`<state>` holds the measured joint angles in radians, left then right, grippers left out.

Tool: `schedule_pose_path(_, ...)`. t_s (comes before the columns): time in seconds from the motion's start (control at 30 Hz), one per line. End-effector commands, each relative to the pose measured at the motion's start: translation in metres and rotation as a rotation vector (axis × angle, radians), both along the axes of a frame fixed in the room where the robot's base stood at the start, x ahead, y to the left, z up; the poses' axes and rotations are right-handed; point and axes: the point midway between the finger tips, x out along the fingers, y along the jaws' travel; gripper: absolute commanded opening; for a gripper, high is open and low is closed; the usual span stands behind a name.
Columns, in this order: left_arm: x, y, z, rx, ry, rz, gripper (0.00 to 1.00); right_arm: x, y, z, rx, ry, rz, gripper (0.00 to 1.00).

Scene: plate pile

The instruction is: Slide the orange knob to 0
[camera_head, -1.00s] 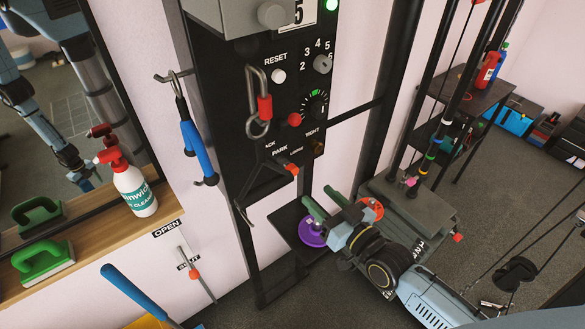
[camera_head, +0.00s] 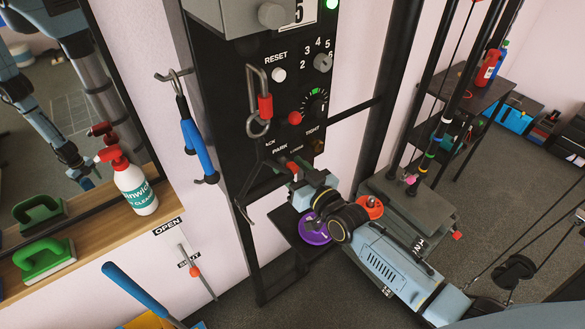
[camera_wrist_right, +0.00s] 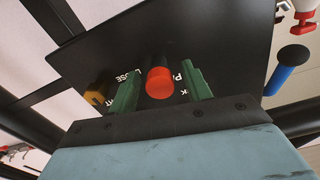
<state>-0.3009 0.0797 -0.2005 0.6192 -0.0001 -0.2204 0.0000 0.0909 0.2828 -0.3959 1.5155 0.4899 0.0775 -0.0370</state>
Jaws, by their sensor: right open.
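An orange-red knob (camera_head: 293,167) is on the end of a dark rod at the low part of the black panel (camera_head: 235,130), by the word PARK. In the right wrist view the orange-red knob (camera_wrist_right: 160,84) sits between the two green fingers of my right gripper (camera_wrist_right: 158,92). The fingers are open, with a visible gap on each side of it. In the head view my right gripper (camera_head: 297,174) reaches the panel from the lower right and partly covers this area. Another small orange knob (camera_head: 194,272) is on a thin rod on the wall near OPEN and SHUT. I cannot read a 0. My left gripper is out of view.
A red knob (camera_head: 295,118), a brass knob (camera_head: 318,147) and a hanging carabiner (camera_head: 258,100) are close on the panel. A spray bottle (camera_head: 136,190) stands at the left.

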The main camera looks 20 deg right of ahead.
Motion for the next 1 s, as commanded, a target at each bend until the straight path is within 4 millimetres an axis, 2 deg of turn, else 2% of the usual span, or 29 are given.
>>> schedule_pose_path(0.07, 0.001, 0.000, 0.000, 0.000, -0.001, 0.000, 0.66, 0.000, 0.000, 0.000, 0.000, 0.000, 0.000, 0.43)
schedule_pose_path(0.4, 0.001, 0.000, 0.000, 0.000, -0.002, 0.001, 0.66, 0.000, 0.000, 0.000, 0.000, 0.000, 0.000, 0.00)
schedule_pose_path(0.6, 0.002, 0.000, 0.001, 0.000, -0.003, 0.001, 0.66, -0.002, -0.001, 0.000, 0.000, 0.001, 0.000, 0.00)
schedule_pose_path(0.83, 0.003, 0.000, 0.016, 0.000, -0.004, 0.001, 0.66, -0.024, -0.009, 0.001, -0.002, 0.002, 0.000, 0.00)
schedule_pose_path(1.0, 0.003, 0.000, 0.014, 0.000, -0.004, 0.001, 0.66, -0.026, -0.009, -0.001, 0.000, 0.001, 0.000, 0.00)
